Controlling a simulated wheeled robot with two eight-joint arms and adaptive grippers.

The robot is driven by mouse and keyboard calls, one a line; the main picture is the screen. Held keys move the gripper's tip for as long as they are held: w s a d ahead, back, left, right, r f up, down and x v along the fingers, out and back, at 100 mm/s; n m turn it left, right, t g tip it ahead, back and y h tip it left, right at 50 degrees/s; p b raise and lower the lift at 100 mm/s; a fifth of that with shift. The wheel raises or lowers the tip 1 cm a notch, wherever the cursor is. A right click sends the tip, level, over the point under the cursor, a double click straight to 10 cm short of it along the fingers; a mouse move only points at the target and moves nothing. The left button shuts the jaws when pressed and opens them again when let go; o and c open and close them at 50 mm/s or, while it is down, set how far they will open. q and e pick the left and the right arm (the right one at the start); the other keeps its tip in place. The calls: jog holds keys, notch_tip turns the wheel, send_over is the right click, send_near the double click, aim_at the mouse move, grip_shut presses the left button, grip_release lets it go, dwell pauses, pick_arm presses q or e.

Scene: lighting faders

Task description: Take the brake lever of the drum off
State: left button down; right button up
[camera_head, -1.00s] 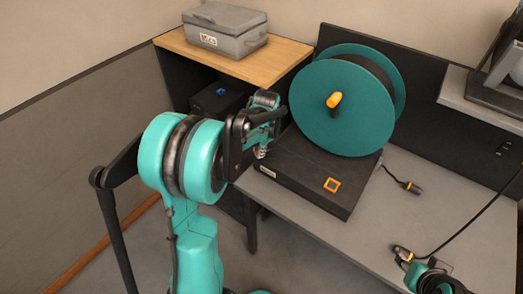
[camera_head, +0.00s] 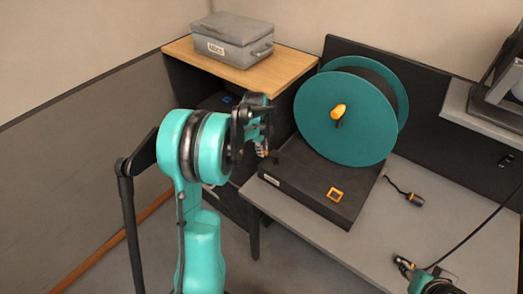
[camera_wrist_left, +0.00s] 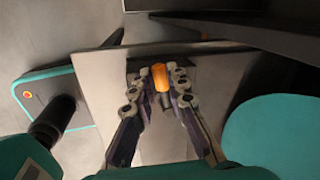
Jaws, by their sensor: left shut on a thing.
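The teal cable drum (camera_head: 345,118) stands upright on a black base (camera_head: 320,188) at the table's left end, with an orange crank knob (camera_head: 338,111) on its face. My left gripper (camera_head: 262,149) is beside the base's left edge. In the left wrist view, its fingers (camera_wrist_left: 160,84) are shut on the orange grip of the brake lever (camera_wrist_left: 160,75). The rest of the lever is mostly hidden, and I cannot tell its angle. My right arm's end (camera_head: 435,283) shows only partly at the bottom right; its fingers are not clear.
An orange-framed square (camera_head: 335,195) is on the base's top. A grey case (camera_head: 232,40) sits on the wooden shelf (camera_head: 285,62) behind. A black connector (camera_head: 408,197) with a short cable lies on the grey table (camera_head: 320,245). A dark panel stands behind the drum.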

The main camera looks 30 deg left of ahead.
pick_arm(q)
jog(key=shift+w+m, duration=0.5)
jog(key=shift+m, duration=0.5)
jog(key=c, duration=1.5)
grip_release()
jog(key=r, duration=0.4)
jog(key=s+r, duration=0.1)
jog(key=r, duration=0.3)
jog(key=s+r, duration=0.1)
jog(key=r, duration=0.2)
jog(key=shift+s+a+r, duration=0.1)
jog(key=shift+a+r, duration=0.1)
jog(key=shift+r, duration=0.2)
